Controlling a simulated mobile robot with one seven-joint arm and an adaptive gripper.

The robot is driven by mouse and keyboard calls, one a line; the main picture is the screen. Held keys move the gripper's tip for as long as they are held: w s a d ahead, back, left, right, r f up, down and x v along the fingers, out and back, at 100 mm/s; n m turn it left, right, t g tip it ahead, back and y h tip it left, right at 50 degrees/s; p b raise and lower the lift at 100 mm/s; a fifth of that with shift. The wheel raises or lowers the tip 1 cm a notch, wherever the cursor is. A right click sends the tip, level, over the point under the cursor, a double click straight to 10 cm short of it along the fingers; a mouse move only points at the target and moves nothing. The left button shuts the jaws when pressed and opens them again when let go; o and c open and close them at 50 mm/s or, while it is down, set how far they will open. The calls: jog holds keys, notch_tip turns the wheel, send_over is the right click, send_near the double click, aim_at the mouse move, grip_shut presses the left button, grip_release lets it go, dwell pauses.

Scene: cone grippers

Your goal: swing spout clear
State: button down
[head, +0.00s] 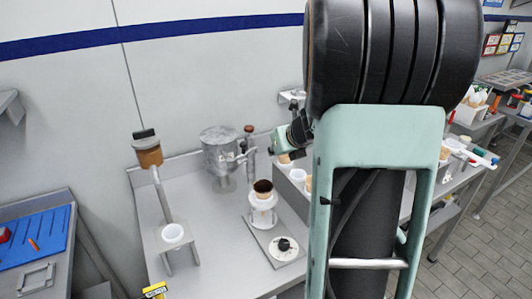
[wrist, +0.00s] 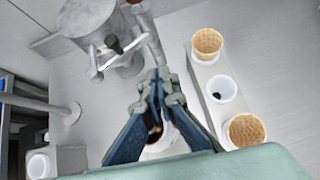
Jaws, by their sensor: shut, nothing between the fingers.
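A grey metal vessel (head: 220,148) stands on the bench in the head view. In the wrist view the vessel (wrist: 88,18) is at top left, and the spout (wrist: 152,40) runs down toward my fingertips. My gripper (wrist: 158,76) is shut and empty, with its tips close to the spout's end; I cannot tell whether they touch. It also shows in the head view (head: 277,150), right of the spout. My fingers partly hide the cone (wrist: 155,130).
A black knob (head: 284,244) sits on the stand's base plate.

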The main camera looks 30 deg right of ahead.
jog(key=shift+s+d+r, duration=0.3)
jog(key=shift+s+r, duration=0.3)
jog(key=shift+s, duration=0.05)
jog(key=shift+s+d+r, duration=0.3)
jog(key=shift+s+r, duration=0.3)
